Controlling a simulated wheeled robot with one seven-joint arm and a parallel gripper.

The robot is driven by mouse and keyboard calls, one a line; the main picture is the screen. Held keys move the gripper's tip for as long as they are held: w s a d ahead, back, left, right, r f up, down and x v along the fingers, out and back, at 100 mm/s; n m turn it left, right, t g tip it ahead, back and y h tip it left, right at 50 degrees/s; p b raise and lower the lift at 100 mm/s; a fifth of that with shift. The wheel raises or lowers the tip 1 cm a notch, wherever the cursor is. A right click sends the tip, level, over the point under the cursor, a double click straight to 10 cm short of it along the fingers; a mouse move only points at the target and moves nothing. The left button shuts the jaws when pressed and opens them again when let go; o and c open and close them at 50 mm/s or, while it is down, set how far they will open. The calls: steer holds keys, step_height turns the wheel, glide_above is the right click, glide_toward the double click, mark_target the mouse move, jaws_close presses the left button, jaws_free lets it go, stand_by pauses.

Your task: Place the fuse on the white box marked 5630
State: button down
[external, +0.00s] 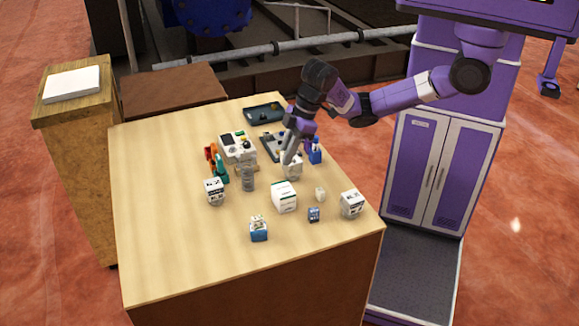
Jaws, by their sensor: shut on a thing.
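My gripper (288,156) points down over the right back part of the wooden table, at a white box (292,171). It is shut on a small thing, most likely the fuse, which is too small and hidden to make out. I cannot tell whether the held thing touches this box. Another white box with a green stripe (284,198) stands nearer the front. White boxes with dark print stand at the left (215,192) and right (352,204). The number 5630 cannot be read on any box.
A grey cylinder (248,178), a white device (238,147) and orange and teal tools (217,165) stand left of my gripper. A blue bottle (315,152) is close on its right. A dark tray (264,113) lies behind. The table's left side (155,200) is clear.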

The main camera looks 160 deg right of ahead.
glide_above(283, 196)
steer(key=s, duration=0.1)
steer(key=f, duration=0.7)
steer(key=shift+s+a+f+b, duration=0.1)
steer(key=shift+a+f+b, duration=0.05)
steer(key=shift+a+b, duration=0.25)
steer(key=shift+f, duration=2.4)
steer(key=shift+f, duration=0.15)
steer(key=c, duration=1.3)
jaws_free()
steer(key=shift+c, duration=0.2)
steer(key=p+v, duration=0.2)
steer(key=v, duration=1)
steer(key=shift+r, duration=0.2)
